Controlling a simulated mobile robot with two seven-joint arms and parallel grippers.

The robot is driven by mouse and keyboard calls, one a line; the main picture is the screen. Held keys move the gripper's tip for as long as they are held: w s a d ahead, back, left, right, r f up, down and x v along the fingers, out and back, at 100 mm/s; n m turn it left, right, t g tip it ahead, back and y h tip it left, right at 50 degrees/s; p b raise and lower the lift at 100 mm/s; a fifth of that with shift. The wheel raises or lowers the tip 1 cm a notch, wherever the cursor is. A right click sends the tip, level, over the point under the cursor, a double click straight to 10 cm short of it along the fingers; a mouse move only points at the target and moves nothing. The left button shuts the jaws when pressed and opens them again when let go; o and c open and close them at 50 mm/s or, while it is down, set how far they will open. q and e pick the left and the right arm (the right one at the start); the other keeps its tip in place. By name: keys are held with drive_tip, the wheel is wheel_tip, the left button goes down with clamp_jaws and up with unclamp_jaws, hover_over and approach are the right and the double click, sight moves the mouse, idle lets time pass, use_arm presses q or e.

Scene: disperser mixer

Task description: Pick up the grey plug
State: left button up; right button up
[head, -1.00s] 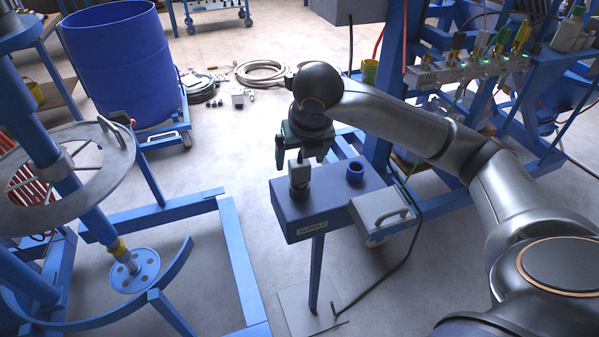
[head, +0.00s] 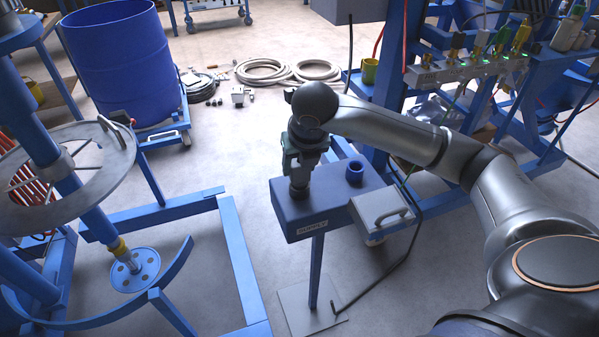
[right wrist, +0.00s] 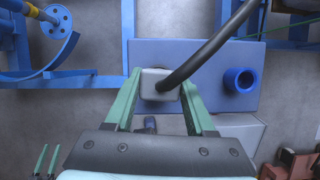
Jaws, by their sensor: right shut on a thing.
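The grey plug (right wrist: 160,84) stands on the blue supply box (right wrist: 200,54), with a thick black cable running from its top in the right wrist view. My right gripper (right wrist: 161,80) is shut on the plug, one green finger on each side of it. In the head view the right gripper (head: 301,172) is low over the left part of the supply box (head: 330,212) and hides most of the plug. My left gripper (right wrist: 46,160) shows only as two green fingers, apart with nothing between them, at the lower left of the right wrist view.
A blue round socket (head: 355,171) stands on the box to the right of the gripper. A blue mixer frame (head: 240,265) stands to the left, and a valve rack (head: 460,70) to the right.

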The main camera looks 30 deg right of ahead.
clamp_jaws()
drive_tip(key=shift+r, duration=0.1)
